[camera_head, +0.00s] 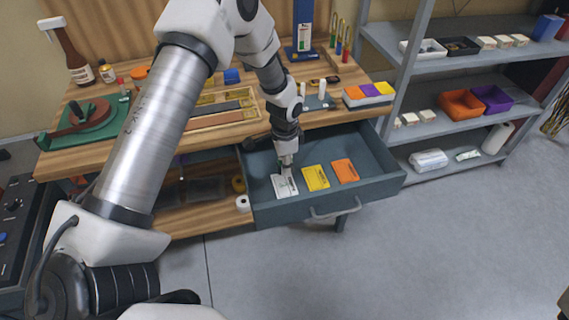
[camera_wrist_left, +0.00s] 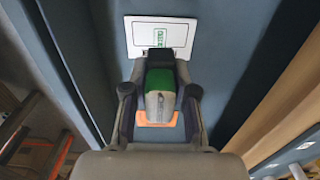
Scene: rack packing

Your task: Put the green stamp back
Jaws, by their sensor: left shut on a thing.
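The drawer (camera_head: 372,186) is open, and a white card (camera_head: 285,188) lies at the left of its floor. In the left wrist view this card (camera_wrist_left: 185,35) bears green lettering. My left gripper (camera_head: 287,160) points down into the drawer over the card. In the left wrist view my left gripper (camera_wrist_left: 160,100) is shut on the green stamp (camera_wrist_left: 160,82), which has a black end and a green band. The black end overlaps the card's near edge; I cannot tell if it touches. The stamp is mostly hidden in the head view. My right gripper is not in view.
A yellow card (camera_head: 315,178) and an orange card (camera_head: 345,171) lie to the right in the drawer. The drawer walls stand close around my left gripper. The bench top (camera_head: 60,160) holds a wooden tray and tools. A grey shelf rack (camera_head: 440,72) stands at the right.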

